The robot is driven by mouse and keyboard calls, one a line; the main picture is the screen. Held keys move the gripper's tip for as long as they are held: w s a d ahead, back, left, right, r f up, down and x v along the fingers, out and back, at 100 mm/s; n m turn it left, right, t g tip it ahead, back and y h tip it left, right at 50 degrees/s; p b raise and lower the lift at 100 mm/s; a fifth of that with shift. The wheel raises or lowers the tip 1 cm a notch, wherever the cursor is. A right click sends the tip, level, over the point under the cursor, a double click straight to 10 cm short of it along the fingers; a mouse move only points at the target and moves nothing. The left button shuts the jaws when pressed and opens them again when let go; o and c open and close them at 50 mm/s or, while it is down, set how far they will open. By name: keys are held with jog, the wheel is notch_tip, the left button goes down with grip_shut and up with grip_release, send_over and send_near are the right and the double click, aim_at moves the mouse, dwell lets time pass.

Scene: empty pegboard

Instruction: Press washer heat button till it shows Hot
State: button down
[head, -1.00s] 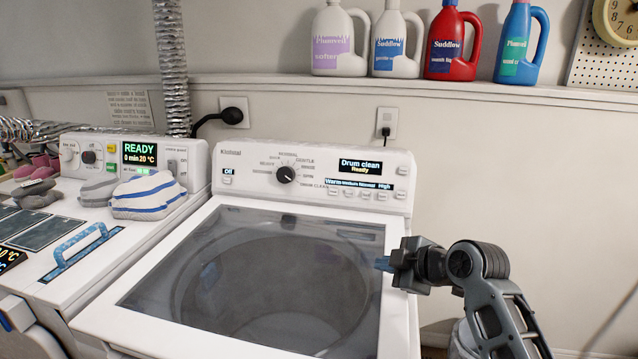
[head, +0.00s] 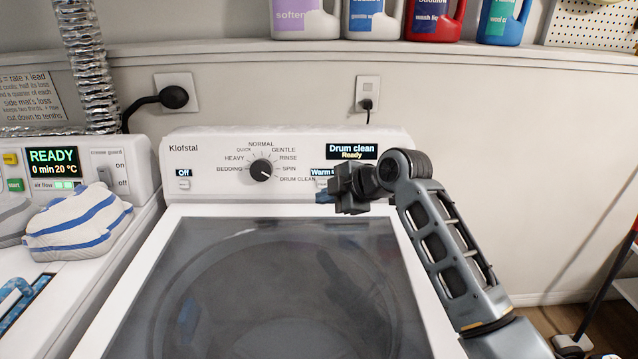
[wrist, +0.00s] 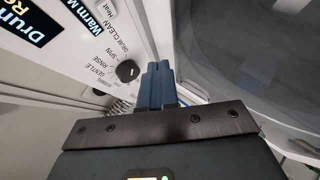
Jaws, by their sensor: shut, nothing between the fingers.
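The white washer (head: 185,150) has a control panel with a dial (head: 261,170) and a display (head: 352,151) reading "Drum clean / Ready". The heat readout (head: 321,173) shows "Warm"; it also shows in the wrist view (wrist: 96,18), near a "Heat" label. The heat button beneath it is small and hard to make out. My gripper (head: 325,198) is shut and empty, with blue fingertips just below and in front of the heat readout. My gripper and arm hide the readouts and buttons further right. In the wrist view the shut fingers (wrist: 155,80) are beside the dial. Contact with the panel cannot be told.
The washer's glass lid (head: 270,290) is closed below my arm. A dryer (head: 130,165) stands at left with a striped cloth (head: 78,222) on it. Detergent bottles (head: 373,15) stand on the shelf above. A plug and outlet (head: 367,95) are on the wall behind.

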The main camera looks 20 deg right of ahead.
aim_at(323, 184)
jog(key=shift+w+f, duration=0.1)
jog(key=w+b, duration=0.2)
jog(key=w+d+f+b, duration=0.1)
jog(key=w, duration=0.1)
jog(key=w+d+f+b, duration=0.1)
jog(key=b, duration=0.1)
jog(key=shift+w+f+b, duration=0.25)
jog(key=shift+w+b, duration=0.05)
jog(key=shift+w, duration=0.1)
jog(key=shift+w+d+f+b, duration=0.1)
jog(key=shift+w+d+b, duration=0.1)
jog(key=shift+w+b, duration=0.45)
jog(key=shift+w+d, duration=0.1)
jog(key=shift+w, duration=0.2)
jog(key=shift+w+b, duration=0.1)
jog(key=shift+b, duration=0.3)
dwell(0.7)
jog(key=shift+w+d+b, duration=0.15)
jog(key=shift+w+b, duration=0.1)
jog(key=shift+b, duration=0.05)
